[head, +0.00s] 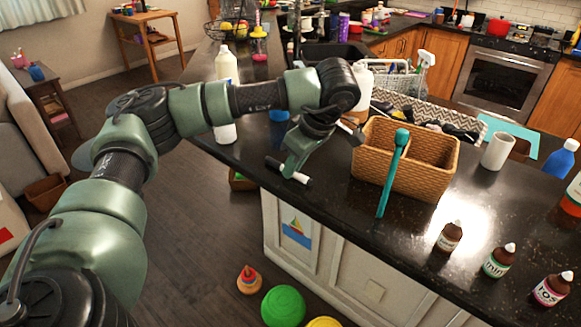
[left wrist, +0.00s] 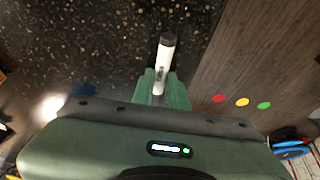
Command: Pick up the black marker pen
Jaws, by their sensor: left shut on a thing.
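The marker pen (head: 274,164), white with black parts, is between the fingers of my left gripper (head: 292,172) at the counter's left edge. In the left wrist view the marker (left wrist: 165,58) sticks out beyond the two green fingers (left wrist: 162,90), its dark end away from them. My left gripper is shut on it. The fingers hide the pen's middle in the head view. I cannot tell whether the pen touches the dark countertop. My right gripper is not in view.
A wicker basket (head: 432,178) with a teal utensil (head: 392,175) leaning on it stands right of the gripper. Small bottles (head: 497,260) line the front right. White bottles (head: 226,68) stand behind my arm. The counter edge drops to the wooden floor (head: 185,240).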

